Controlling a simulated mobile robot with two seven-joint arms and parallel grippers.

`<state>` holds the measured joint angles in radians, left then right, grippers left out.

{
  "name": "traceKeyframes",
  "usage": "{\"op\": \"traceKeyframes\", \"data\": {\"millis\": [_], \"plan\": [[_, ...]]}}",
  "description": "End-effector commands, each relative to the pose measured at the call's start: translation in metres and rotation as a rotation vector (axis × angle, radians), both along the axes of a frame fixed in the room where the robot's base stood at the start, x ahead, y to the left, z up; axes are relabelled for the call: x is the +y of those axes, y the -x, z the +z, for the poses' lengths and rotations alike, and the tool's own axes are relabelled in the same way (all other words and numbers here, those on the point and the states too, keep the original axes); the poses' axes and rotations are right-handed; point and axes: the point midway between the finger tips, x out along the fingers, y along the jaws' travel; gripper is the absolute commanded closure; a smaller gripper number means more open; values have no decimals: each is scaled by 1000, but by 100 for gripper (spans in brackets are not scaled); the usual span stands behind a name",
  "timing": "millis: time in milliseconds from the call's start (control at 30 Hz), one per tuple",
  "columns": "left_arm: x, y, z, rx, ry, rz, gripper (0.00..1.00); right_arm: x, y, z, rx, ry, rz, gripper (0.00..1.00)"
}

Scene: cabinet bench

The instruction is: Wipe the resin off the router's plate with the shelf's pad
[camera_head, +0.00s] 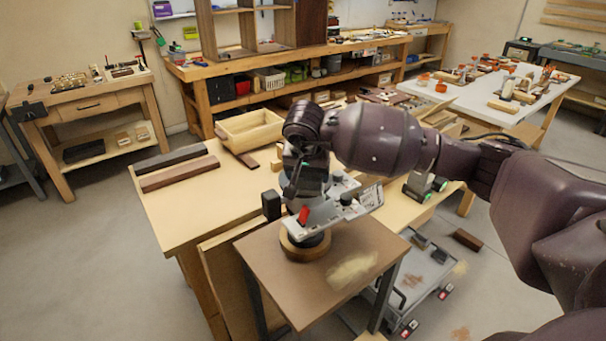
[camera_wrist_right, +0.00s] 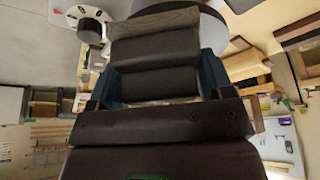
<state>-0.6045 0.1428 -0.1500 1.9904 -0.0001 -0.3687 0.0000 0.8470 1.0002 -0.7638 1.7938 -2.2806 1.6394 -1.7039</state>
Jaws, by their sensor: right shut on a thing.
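The router (camera_head: 315,211) stands on a round wooden ring on a small brown-topped table. It has a grey metal plate (camera_head: 330,211), a red lever and a dark body. My right gripper (camera_head: 303,178) reaches down over the plate and hides part of it. In the right wrist view the gripper (camera_wrist_right: 155,88) is shut on a dark grey block with a paler, fibrous end, which looks like the pad (camera_wrist_right: 153,48). Whether the pad touches the plate is not clear. I cannot make out resin on the visible plate. My left gripper is out of view.
The small table (camera_head: 285,268) has a pale smear at its front right. A wooden bench behind it carries dark strips (camera_head: 180,174) and an open wooden box (camera_head: 250,130). A black upright block (camera_head: 271,205) stands left of the router. A low cart (camera_head: 425,268) is at the right.

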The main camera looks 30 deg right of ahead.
Motion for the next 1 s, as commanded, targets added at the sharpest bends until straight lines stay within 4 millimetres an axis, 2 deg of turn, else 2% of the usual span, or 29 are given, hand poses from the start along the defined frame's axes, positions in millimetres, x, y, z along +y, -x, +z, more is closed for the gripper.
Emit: {"op": "traceKeyframes", "data": {"millis": [200, 467, 1000], "plan": [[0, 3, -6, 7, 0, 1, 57, -17, -1, -1, 0, 1, -3, 45], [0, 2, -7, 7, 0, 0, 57, -25, -2, 0, 0, 0, -1, 45], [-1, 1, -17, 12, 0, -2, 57, -59, -3, -5, 3, 0, -1, 45]]}}
